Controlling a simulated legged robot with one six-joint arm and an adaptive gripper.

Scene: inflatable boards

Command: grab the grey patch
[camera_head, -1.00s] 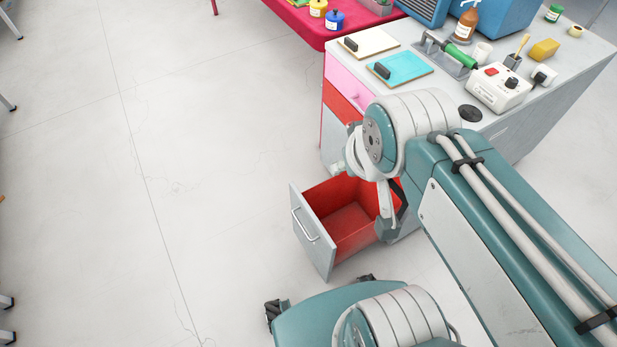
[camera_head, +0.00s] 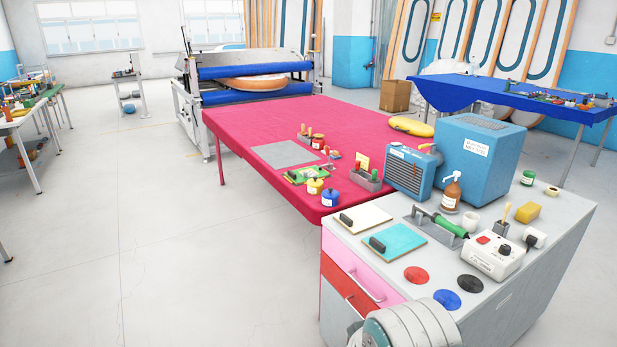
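No patch that is plainly mid-grey shows among the round patches. On the grey workbench (camera_head: 560,235) lie a dark, nearly black or charcoal round patch (camera_head: 470,283), a red round patch (camera_head: 416,274) and a blue round patch (camera_head: 446,299). They lie flat near the front edge, close together. A flat grey rectangle (camera_head: 284,154) lies on the pink-covered table (camera_head: 240,120); I cannot tell if it is a patch or a mat. Only a rounded white joint of my arm shows at the bottom. My gripper is out of the picture.
On the workbench stand a white control box (camera_head: 494,256), a green-handled tool (camera_head: 442,222), a cream board (camera_head: 361,218), a turquoise board (camera_head: 396,243), a brown bottle (camera_head: 452,192) and a blue machine (camera_head: 480,153). A pink drawer (camera_head: 360,270) faces left.

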